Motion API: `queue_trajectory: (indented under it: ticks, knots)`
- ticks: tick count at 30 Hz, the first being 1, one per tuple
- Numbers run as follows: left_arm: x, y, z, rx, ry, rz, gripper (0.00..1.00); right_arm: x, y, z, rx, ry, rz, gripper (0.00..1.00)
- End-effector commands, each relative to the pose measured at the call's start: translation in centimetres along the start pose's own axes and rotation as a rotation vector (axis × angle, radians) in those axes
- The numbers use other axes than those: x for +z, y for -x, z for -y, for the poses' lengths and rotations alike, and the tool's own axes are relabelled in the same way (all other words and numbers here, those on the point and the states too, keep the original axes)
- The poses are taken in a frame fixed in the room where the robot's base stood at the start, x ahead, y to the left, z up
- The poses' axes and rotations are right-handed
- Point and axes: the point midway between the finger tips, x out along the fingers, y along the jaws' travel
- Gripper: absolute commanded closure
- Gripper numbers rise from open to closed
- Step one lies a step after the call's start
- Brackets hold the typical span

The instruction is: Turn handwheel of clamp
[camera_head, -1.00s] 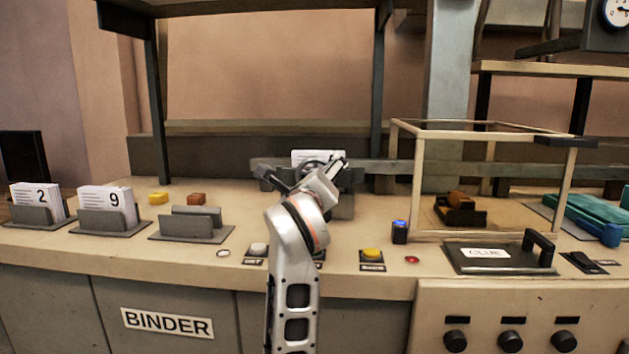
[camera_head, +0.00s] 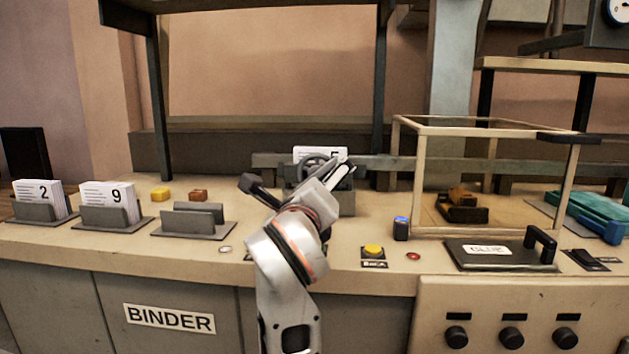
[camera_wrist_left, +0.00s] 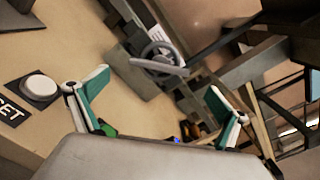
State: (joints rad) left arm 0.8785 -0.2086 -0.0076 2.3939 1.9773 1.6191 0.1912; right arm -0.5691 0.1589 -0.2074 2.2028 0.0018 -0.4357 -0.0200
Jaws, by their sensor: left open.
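The clamp (camera_head: 346,200) stands at the back of the bench and holds a white sheaf of pages (camera_head: 325,152) marked 5. Its grey handwheel (camera_head: 314,164) faces me and is partly covered by my left gripper (camera_head: 297,182). In the left wrist view the handwheel (camera_wrist_left: 158,56) lies ahead, between and beyond the fingertips of my left gripper (camera_wrist_left: 158,82). The fingers are spread open with nothing between them, and they appear apart from the wheel. My right gripper is not in view.
Page holders (camera_head: 105,218) stand left on the bench. A yellow button (camera_head: 373,250) and blue-topped block (camera_head: 401,228) sit right of my arm, before a framed case (camera_head: 408,180) and a glue box (camera_head: 495,256). A white button (camera_wrist_left: 40,87) shows in the left wrist view.

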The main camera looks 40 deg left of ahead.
Motion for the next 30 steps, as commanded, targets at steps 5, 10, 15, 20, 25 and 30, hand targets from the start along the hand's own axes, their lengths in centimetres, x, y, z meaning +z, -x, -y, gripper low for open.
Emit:
queue_trajectory:
  ticks: [5, 10, 15, 20, 25, 30]
  knots:
    - [-0.1, 2.6, 0.0, -0.001, 0.000, -0.001, 0.00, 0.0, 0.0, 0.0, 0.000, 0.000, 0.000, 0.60]
    - [0.0, 3.6, 0.0, 0.000, 0.001, -0.001, 0.00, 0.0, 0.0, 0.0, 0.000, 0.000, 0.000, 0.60]
    - [-0.1, 3.7, 0.0, 0.000, 0.000, -0.001, 0.00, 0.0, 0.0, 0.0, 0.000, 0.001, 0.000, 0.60]
    - [0.0, 3.7, 0.0, 0.000, 0.000, -0.001, 0.00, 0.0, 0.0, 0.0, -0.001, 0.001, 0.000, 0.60]
    - [0.0, 3.6, 0.0, 0.000, 0.000, -0.001, 0.00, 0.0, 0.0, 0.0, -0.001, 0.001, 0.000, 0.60]
    - [0.0, 3.6, 0.0, 0.000, 0.000, -0.001, 0.00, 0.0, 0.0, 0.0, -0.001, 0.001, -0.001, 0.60]
